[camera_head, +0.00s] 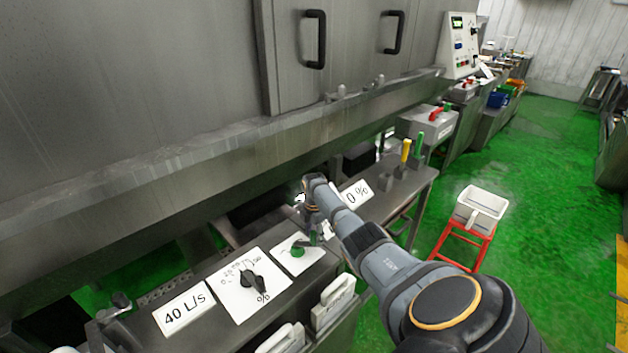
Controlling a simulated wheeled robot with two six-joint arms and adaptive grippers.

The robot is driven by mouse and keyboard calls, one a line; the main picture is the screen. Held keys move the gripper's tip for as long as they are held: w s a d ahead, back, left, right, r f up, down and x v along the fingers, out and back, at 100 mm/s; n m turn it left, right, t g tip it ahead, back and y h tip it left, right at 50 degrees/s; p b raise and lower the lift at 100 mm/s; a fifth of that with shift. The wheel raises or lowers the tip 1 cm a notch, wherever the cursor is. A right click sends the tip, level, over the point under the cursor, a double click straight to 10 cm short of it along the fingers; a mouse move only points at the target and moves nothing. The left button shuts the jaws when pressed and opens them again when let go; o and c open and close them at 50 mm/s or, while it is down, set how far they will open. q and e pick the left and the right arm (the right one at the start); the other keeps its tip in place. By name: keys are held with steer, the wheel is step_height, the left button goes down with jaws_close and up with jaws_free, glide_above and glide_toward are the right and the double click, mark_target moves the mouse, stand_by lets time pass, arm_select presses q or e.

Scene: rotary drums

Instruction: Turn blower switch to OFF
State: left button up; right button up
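A white plate (283,262) on the steel panel carries a small green switch (298,250). No blower label is readable, and the switch's setting is too small to tell. My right arm comes in from the lower right. Its gripper (313,232) points down at the right side of the green switch, very close to it. I cannot tell if they touch. The fingers are small and dark, and I cannot tell if they are open or shut. My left gripper is not seen.
A black dial (250,278) with a % scale sits left of the switch. A "40 L/s" sign (184,308) and a "0 %" sign (357,194) flank the controls. Yellow (405,150) and green handles stand behind. A red stool (462,240) holds a white bin.

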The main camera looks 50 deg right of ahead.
steer(key=shift+r, duration=0.25)
step_height(320, 180, up, 11)
steer(key=shift+r, duration=0.2)
stand_by(0.5)
